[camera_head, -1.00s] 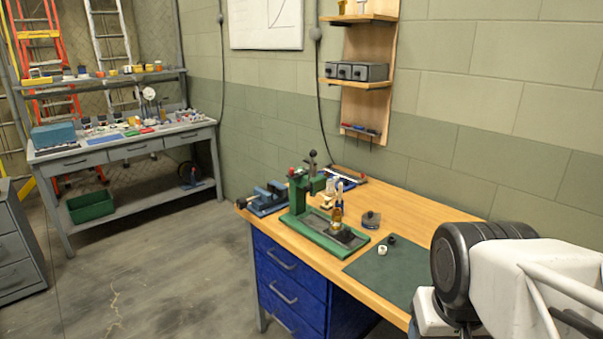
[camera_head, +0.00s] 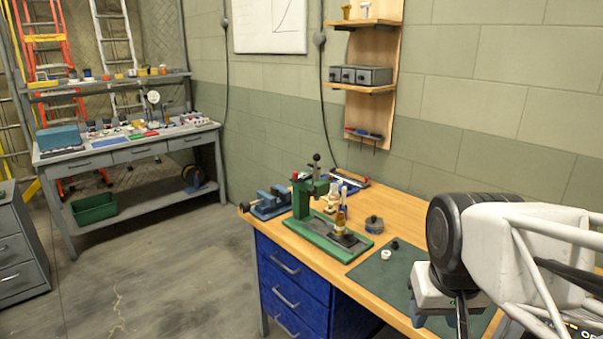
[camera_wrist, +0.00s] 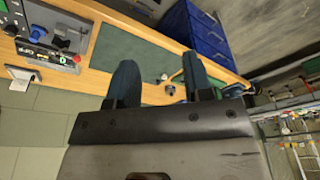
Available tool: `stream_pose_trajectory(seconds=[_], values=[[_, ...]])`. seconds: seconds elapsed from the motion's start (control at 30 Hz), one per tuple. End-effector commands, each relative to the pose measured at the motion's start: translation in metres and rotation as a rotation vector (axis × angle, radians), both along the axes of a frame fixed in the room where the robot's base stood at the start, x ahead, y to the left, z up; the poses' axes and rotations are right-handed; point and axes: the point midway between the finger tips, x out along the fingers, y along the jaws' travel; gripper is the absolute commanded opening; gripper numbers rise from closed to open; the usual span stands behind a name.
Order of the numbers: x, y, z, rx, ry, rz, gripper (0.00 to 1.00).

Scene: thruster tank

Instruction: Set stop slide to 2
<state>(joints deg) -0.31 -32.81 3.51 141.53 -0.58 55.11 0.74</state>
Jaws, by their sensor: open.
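I cannot pick out a stop slide or its numbers with certainty. A green bench fixture (camera_head: 302,202) with a black-knobbed lever stands on the wooden bench, on a long green base (camera_head: 318,241). An amber upright piece (camera_head: 341,221) stands on that base. In the wrist view a grey control box (camera_wrist: 45,30) with a blue knob, a red button and a lit green display lies at the upper left, partly cut off. My gripper (camera_wrist: 160,78) is open, its two teal fingers apart with nothing held. It is above the bench, apart from the fixture.
A green mat (camera_head: 384,281) covers the bench's front right; a white ring (camera_head: 386,255) and a small black part (camera_head: 395,245) lie on it. A round dark tin (camera_head: 374,224) and a blue vise (camera_head: 269,202) stand nearby. Blue drawers (camera_head: 290,285) are below.

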Motion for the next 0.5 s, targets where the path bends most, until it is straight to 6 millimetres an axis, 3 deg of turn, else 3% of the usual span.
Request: stream_pose_trajectory(seconds=[0.5], values=[[0.12, 0.021, 0.063, -0.003, 0.039, 0.059, 0.46]])
